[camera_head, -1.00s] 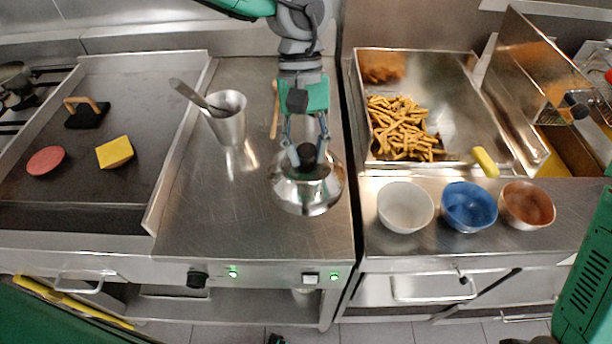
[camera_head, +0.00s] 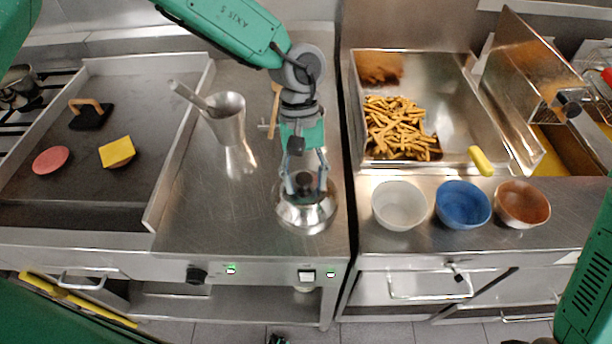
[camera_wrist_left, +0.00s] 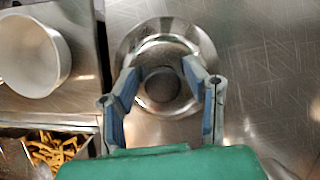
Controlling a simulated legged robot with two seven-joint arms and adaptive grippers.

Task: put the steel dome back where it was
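The steel dome (camera_head: 306,217), shiny with a dark round knob, appears to rest on the steel counter (camera_head: 260,275) near its front right part. It also shows from above in the wrist view (camera_wrist_left: 135,45). My left gripper (camera_head: 305,186) points down over it, its two fingers on either side of the knob (camera_wrist_left: 162,85). Gaps show between the fingertips and the knob, so the gripper looks open. My right gripper is not in view; only part of my right arm shows at the right edge.
Left of the dome stands a steel cup (camera_head: 227,122) with a utensil. The griddle (camera_head: 100,190) holds a red patty (camera_head: 50,160), a cheese-topped patty (camera_head: 116,151) and a press (camera_head: 90,115). White (camera_head: 399,206), blue (camera_head: 463,205) and brown (camera_head: 522,205) bowls stand right, below a fries bin (camera_head: 455,90).

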